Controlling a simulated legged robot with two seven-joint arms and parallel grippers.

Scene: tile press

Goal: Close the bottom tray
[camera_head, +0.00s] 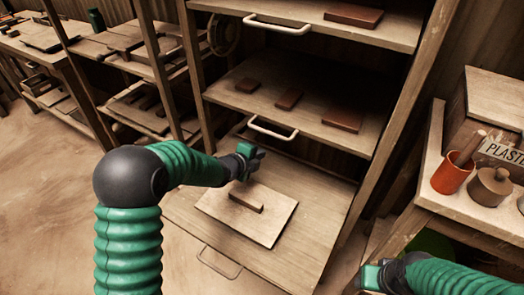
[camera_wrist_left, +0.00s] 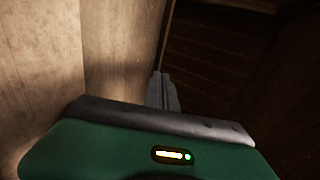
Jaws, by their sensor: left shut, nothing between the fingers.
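The bottom tray (camera_head: 308,225) is a wooden shelf pulled out from the rack at the lowest level in the head view. A thin light board with a small wooden block (camera_head: 246,199) lies on it. Its wire handle (camera_head: 219,263) hangs at the front edge. My left gripper (camera_head: 250,155) is shut and empty, above the back left part of the tray; I cannot tell whether it touches anything. In the left wrist view the fingers (camera_wrist_left: 163,92) point toward a dark gap beside a pale wooden surface. My right gripper (camera_head: 372,275) is low at the right; its fingers are unclear.
Two trays with handles sit above, the middle one (camera_head: 230,97) carrying several brown tiles. The rack's right post (camera_head: 395,120) stands beside the bottom tray. Open floor lies at left.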

